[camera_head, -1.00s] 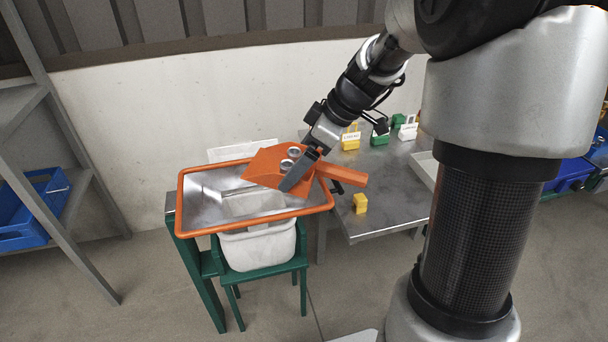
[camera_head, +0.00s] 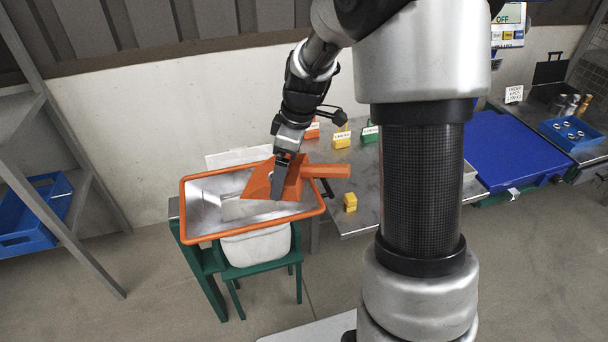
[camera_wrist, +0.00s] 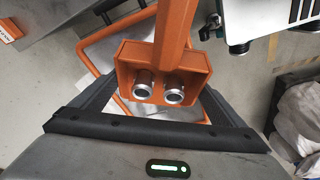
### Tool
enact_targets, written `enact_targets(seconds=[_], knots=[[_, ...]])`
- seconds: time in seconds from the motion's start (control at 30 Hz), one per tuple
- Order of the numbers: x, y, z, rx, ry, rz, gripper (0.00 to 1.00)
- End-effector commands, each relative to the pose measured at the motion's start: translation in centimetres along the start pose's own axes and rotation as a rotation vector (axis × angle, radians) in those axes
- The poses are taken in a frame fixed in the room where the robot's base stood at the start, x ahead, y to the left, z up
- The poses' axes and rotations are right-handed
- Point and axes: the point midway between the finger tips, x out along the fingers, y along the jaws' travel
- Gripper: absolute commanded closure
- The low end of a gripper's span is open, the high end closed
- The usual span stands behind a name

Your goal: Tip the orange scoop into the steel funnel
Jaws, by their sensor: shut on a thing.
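The orange scoop (camera_head: 257,184) is over the right part of the steel funnel (camera_head: 206,212), a shallow pan with an orange rim. My gripper (camera_head: 277,188) is shut on the scoop's body, its fingers on either side. The scoop looks tilted, with its handle pointing right past the rim. In the wrist view, the scoop (camera_wrist: 165,55) sits between my fingers, and two silver ring-shaped castings (camera_wrist: 160,90) lie inside it. The castings are hidden in the head view. Whether the scoop touches the funnel is unclear.
A white bin (camera_head: 257,248) stands under the funnel on a green stand (camera_head: 207,280). A steel table (camera_head: 372,195) to the right holds a yellow block (camera_head: 350,202) and several coloured labelled padlocks. A blue crate (camera_head: 35,212) sits on the left shelf.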

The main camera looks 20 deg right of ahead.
Motion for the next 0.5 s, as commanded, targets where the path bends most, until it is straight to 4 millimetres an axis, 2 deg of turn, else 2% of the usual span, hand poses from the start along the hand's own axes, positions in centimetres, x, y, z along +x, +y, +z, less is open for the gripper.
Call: enact_targets(seconds=[0.03, 0.5], knots=[[-0.5, 0.0, -0.4, -0.004, -0.018, -0.001, 0.36], [-0.6, 0.0, -1.9, -0.005, -0.222, 0.001, 0.36]])
